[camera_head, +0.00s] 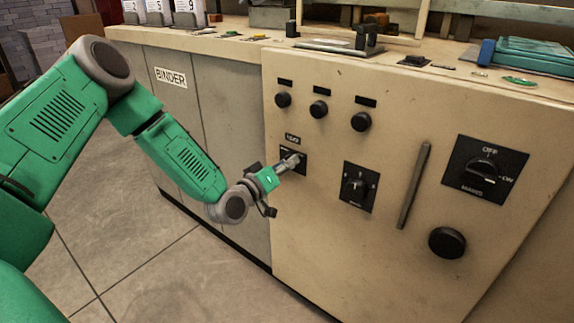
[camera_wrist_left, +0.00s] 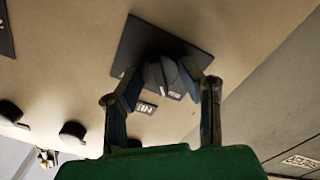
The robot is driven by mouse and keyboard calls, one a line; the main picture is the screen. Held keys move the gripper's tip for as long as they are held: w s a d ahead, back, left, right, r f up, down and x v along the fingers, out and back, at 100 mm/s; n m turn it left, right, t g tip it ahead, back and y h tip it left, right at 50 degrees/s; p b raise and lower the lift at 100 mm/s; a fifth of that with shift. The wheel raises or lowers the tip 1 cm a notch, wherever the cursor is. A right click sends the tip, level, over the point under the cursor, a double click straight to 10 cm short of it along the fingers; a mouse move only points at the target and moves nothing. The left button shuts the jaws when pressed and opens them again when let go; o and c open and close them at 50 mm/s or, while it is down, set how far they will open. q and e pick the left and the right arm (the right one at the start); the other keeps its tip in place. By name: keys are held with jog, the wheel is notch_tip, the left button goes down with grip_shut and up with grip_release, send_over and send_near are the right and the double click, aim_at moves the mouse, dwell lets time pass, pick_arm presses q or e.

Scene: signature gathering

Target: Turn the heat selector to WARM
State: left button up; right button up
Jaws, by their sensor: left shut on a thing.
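The heat selector is a dark square plate (camera_head: 300,170) with a knob, on the left side of the cream machine front. A small label sits above it in the head view. My left gripper (camera_head: 294,160) reaches it from the lower left and hides most of the knob. In the left wrist view the black knob (camera_wrist_left: 165,78) stands in front of its plate (camera_wrist_left: 150,42), between the two fingers of my left gripper (camera_wrist_left: 168,85), which is shut on it. The knob's exact pointing direction is hard to tell. My right gripper is out of view.
Three round black knobs (camera_head: 319,109) sit above the selector. A second dark switch plate (camera_head: 358,187) is just right of it, then a vertical bar handle (camera_head: 414,186) and the OFF/ON mains switch (camera_head: 484,171). A large round knob (camera_head: 447,243) is lower right. The floor at left is clear.

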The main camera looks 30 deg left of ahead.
pick_arm(q)
jog(key=shift+a+f+n, duration=0.1)
jog(key=shift+f+n, duration=0.1)
jog(key=shift+n, duration=0.1)
jog(key=o, duration=1)
jog(key=shift+o, duration=0.5)
jog(key=shift+a, duration=0.1)
jog(key=s+a, duration=0.1)
jog(key=s, duration=1.1)
jog(key=shift+f, duration=0.1)
